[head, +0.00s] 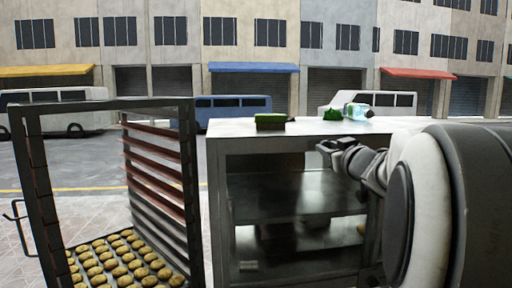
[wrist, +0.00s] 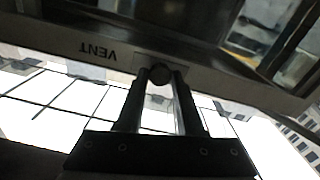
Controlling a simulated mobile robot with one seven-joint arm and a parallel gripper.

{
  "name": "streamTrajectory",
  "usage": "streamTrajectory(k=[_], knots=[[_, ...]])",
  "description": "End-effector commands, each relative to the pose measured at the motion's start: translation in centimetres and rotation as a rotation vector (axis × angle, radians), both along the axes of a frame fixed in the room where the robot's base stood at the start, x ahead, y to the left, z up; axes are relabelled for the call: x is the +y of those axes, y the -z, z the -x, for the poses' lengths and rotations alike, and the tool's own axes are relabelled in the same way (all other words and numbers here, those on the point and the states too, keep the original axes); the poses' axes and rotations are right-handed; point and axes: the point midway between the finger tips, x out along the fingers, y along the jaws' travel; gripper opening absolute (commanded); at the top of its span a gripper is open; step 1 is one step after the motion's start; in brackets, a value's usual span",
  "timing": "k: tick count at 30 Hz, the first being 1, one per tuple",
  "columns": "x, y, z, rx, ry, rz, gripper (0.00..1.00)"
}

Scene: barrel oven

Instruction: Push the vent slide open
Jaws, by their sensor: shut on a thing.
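In the wrist view, which is upside down, a "VENT" label (wrist: 98,50) is on the oven's metal front strip (wrist: 60,32). Beside the label is a small round dark knob (wrist: 160,75) on the vent slide. My gripper (wrist: 160,82) has its two fingers on either side of this knob and is shut on it. In the head view my gripper (head: 332,147) is at the upper right of the oven front, just under the top edge. The knob and label cannot be made out there. How far the slide is open cannot be told.
The steel oven (head: 225,160) has a see-through front with shelves inside. A green block (head: 270,121), a green bunch (head: 333,116) and a bottle (head: 358,111) are on its top. A rack (head: 190,180) with a tray of round buns (head: 115,262) stands left.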

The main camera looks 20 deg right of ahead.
Motion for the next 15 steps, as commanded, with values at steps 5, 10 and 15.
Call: streamTrajectory(k=[5,10,15], knots=[[3.0,0.2,-0.7,-0.004,-0.006,-0.002,0.00],[4.8,0.1,-1.2,-0.001,-0.005,-0.002,0.00],[5.0,0.1,-1.3,0.001,-0.006,0.000,0.00]])
